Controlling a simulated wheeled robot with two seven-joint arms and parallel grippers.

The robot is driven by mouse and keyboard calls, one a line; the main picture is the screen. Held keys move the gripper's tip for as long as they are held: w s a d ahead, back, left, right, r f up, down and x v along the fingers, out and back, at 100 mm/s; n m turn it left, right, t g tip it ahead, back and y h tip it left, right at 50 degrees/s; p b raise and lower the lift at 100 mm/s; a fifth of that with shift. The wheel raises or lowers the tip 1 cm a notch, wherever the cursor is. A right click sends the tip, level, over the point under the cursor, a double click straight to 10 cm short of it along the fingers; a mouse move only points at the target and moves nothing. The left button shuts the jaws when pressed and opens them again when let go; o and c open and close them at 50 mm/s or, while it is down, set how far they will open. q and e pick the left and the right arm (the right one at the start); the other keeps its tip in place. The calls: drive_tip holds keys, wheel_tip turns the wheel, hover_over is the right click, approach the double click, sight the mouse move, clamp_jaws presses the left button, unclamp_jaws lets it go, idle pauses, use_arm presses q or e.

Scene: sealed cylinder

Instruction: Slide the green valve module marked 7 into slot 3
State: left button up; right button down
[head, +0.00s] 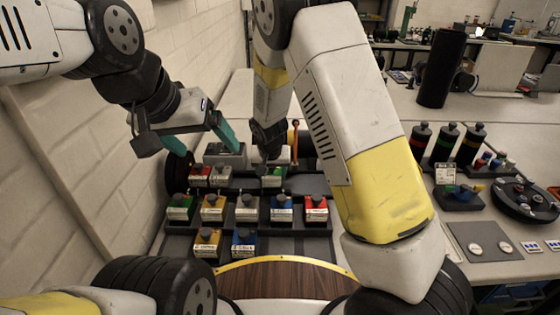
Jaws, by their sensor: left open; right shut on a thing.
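A green module (271,177) with a white label sits directly below my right gripper (270,158), in the upper part of the dark stepped rack (335,245). My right gripper is shut on it; the fingertips are partly hidden. I cannot read its number, or tell whether it is in a slot or just above one. Another green module (180,208) stands at the left end of the middle row. My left gripper (203,145) is open and empty, its teal fingers apart, above the rack's upper left. Slot numbers are not readable.
The middle row also holds yellow (213,209), grey (247,209), blue (281,209) and red (316,209) modules. Red (199,177) and grey (221,177) modules stand behind. A brick wall (90,150) borders the left. Black cylinders (443,145) stand right. My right arm hides the rack's right side.

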drive_tip(key=shift+a, duration=3.65)
drive_tip(key=shift+c, duration=1.9)
unclamp_jaws()
wheel_tip(320, 180, up, 7)
drive_tip(key=shift+d+r, duration=0.1)
